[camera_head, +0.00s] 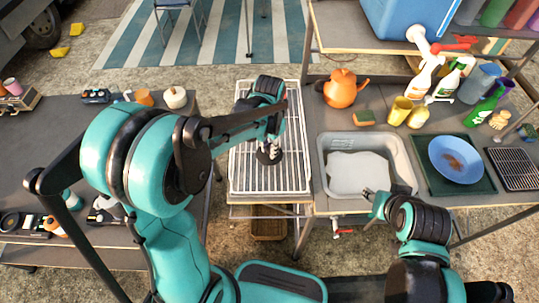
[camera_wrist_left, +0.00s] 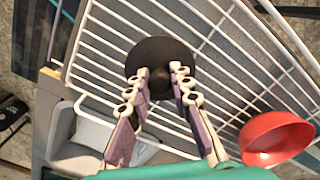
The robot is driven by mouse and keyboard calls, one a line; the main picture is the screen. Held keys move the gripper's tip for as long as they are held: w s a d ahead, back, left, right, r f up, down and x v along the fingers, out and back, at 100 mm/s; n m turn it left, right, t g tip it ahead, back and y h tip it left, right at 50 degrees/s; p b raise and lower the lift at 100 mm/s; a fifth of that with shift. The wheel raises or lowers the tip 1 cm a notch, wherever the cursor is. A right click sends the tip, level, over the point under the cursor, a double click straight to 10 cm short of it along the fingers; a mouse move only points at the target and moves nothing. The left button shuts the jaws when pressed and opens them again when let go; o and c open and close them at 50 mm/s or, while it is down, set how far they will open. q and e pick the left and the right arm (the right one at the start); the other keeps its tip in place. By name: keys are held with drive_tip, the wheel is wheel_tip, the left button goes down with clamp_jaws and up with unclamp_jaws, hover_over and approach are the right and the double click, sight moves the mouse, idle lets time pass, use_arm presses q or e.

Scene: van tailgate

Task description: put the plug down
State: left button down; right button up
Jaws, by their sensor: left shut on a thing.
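The plug is a round black disc with a small knob on top. It shows in the head view (camera_head: 268,157) over the white wire rack (camera_head: 240,186) and in the left wrist view (camera_wrist_left: 147,50) just beyond my fingertips. My left gripper (camera_wrist_left: 160,76) points down and is shut on the plug's knob; it also shows in the head view (camera_head: 270,142). Whether the disc touches the wires I cannot tell. My right gripper (camera_head: 371,195) is over the front edge of the grey basin (camera_head: 405,165), away from the plug; its jaw opening is unclear.
A red bowl (camera_wrist_left: 277,137) sits by the rack in the left wrist view. Right of the rack are an orange kettle (camera_head: 342,90), a sponge (camera_head: 364,117), yellow cups (camera_head: 401,110), spray bottles (camera_head: 423,80) and a blue plate (camera_head: 456,160). Much of the rack's wire surface is bare.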

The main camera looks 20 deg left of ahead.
use_arm(q)
wheel_tip(320, 180, down, 4)
drive_tip(key=shift+r+b, duration=0.2)
drive_tip(key=shift+b, duration=0.4)
drive_tip(key=shift+f, duration=0.15)
drive_tip(key=c, duration=1.3)
unclamp_jaws()
drive_tip(key=shift+c, duration=0.2)
